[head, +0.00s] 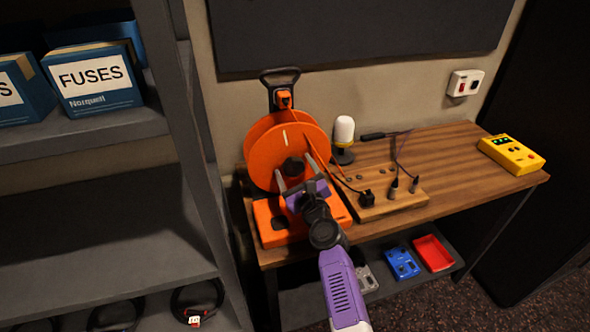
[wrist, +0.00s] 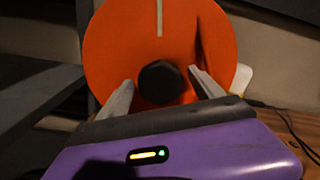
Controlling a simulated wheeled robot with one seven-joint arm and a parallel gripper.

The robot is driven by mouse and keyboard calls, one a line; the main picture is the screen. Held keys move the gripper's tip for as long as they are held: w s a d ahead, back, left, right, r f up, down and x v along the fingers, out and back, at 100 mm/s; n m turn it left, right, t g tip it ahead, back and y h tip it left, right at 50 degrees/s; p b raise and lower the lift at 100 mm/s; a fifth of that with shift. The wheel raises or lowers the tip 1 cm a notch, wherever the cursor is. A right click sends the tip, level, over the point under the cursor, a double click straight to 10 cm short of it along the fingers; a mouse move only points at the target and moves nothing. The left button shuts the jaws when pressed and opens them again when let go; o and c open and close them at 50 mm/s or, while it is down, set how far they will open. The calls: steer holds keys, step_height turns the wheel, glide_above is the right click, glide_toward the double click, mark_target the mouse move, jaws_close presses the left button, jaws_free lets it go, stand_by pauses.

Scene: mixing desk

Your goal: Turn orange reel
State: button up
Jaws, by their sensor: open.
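The orange reel (head: 272,150) stands upright on an orange base (head: 270,232) at the left end of the wooden desk. A pale line marks its face, near vertical, above a dark central knob (head: 293,167). My gripper (head: 296,172) is in front of the reel with its fingers open toward the knob. In the wrist view the reel (wrist: 130,50) fills the upper middle. There the knob (wrist: 161,82) shows between the two fingertips (wrist: 163,84), with a gap on each side. Contact with the knob cannot be told.
A wooden board with plugs (head: 385,203) and a white-topped lamp (head: 343,135) stand right of the reel. A yellow device (head: 511,154) sits at the desk's right end. A grey shelf (head: 100,140) with fuse boxes (head: 95,85) stands close on the left. The desk's middle back is mostly clear.

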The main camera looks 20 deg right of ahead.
steer(key=shift+s, duration=0.1)
steer(key=s+p, duration=0.3)
steer(key=s, duration=0.4)
steer(key=shift+s+p, duration=0.3)
steer(key=shift+p, duration=0.1)
